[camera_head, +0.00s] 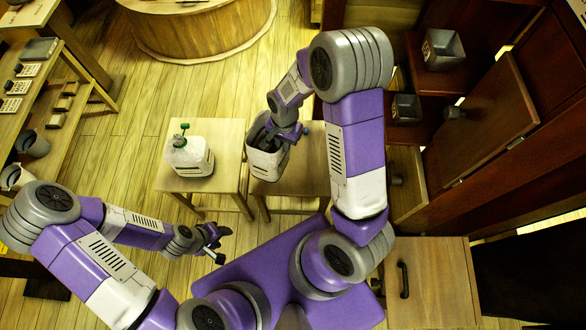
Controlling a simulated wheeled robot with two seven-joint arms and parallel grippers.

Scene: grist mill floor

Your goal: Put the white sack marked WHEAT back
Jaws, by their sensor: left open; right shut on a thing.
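A white sack (188,156) with a green tie on top stands upright on the left wooden stool (170,182). Dark marking shows on its side, too small to read. A second white sack-like thing (266,164) is at the left edge of the right stool (305,172). My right gripper (270,136) is at its top and shut on it; the gripper and arm hide its upper part. I cannot read any label on it, nor tell whether it touches the stool. My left gripper (214,247) is open and empty, below the left stool in the picture.
A dark wooden cabinet with an open door (482,120) stands at right, with grey bins (443,48) on its shelves. A drawer unit (432,285) is at lower right. A work table (62,75) is at left, a round wooden tub (195,30) at the back. Floor between is clear.

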